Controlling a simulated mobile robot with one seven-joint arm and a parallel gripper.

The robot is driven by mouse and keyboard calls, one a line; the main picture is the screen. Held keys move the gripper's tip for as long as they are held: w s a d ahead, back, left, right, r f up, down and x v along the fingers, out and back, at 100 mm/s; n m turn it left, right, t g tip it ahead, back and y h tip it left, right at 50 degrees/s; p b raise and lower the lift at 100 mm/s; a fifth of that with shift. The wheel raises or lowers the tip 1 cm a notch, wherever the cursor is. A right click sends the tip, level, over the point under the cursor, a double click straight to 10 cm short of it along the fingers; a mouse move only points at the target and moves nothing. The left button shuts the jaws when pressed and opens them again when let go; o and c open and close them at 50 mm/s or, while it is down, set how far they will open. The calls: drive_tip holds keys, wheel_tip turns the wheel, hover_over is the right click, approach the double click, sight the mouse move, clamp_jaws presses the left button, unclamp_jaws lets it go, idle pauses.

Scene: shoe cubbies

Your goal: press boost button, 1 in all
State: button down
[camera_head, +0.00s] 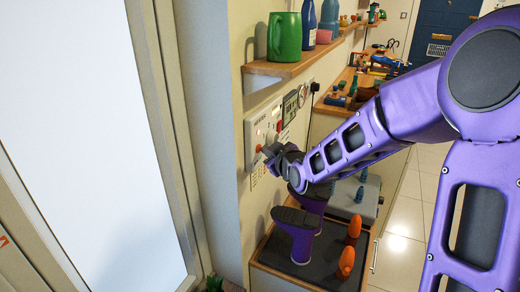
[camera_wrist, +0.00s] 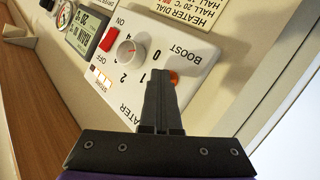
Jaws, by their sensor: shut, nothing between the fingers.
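The white heater panel (camera_wrist: 135,65) is on the wall; it also shows in the head view (camera_head: 261,128). My gripper (camera_wrist: 158,76) is shut and empty. Its fingertips are in front of the panel, just left of the amber button in the wrist view, and may hide part of it. I cannot tell whether they touch the panel. In the head view my gripper (camera_head: 270,153) is at the panel's lower part.
The panel also bears a round dial (camera_wrist: 131,51) and a red square switch (camera_wrist: 112,39). A display box (camera_wrist: 88,32) is beside it. A shelf (camera_head: 285,67) with a green mug (camera_head: 285,37) is above. A dark-topped cabinet (camera_head: 285,265) with shoe-like objects is below.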

drive_tip(key=shift+s+d, duration=0.3)
drive_tip(key=shift+d, duration=0.35)
drive_tip(key=shift+s+d+p, duration=0.35)
drive_tip(key=shift+d, duration=0.4)
drive_tip(key=shift+s+d+p, duration=0.3)
drive_tip(key=shift+d+p, duration=0.05)
drive_tip(key=shift+d, duration=0.45)
drive_tip(key=shift+s+d+p, duration=0.35)
drive_tip(key=shift+d, duration=0.4)
